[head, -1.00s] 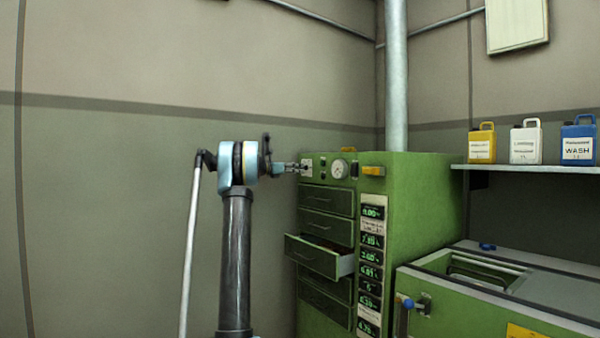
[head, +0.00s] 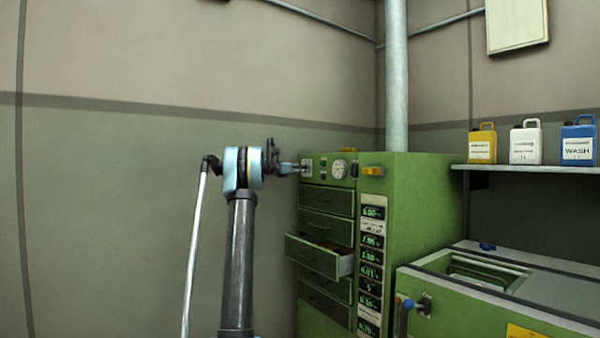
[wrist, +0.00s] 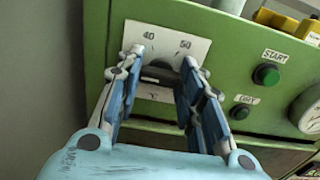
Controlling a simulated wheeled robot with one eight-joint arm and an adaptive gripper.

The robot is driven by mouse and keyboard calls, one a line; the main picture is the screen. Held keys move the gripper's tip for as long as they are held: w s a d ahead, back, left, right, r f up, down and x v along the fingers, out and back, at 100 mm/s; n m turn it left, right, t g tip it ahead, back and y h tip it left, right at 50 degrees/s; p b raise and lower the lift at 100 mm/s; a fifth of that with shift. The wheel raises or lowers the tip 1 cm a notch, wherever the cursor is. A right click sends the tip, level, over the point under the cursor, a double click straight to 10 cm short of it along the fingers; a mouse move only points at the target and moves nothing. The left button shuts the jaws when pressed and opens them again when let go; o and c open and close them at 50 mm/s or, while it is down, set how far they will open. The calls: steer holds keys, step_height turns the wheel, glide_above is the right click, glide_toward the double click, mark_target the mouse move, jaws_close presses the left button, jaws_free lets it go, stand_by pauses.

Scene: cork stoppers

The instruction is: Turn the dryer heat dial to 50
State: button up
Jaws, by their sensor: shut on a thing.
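The heat dial is a dark knob (wrist: 160,73) on a white plate (wrist: 144,35) marked 40 and 50 with a °C sign below. The plate (head: 308,164) also shows in the head view, at the upper left of the green dryer's front (head: 430,200). My gripper (wrist: 160,70) is shut on the knob, one finger on each side, and appears slightly rolled against the plate. In the head view my gripper (head: 299,168) reaches the plate from the left. The fingers partly cover the knob, and I cannot tell what its pointer reads.
A green START button (wrist: 266,74), a second green button (wrist: 239,112) and a round gauge (wrist: 309,111) are right of the dial. A drawer (head: 313,256) stands pulled out below. The wall side at left is free.

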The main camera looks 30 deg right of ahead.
steer(key=shift+w+a+m, duration=0.1)
steer(key=shift+m, duration=0.2)
steer(key=m, duration=2.3)
steer(key=shift+f, duration=0.25)
stand_by(0.3)
steer(key=o, duration=1.1)
steer(key=shift+c, duration=0.2)
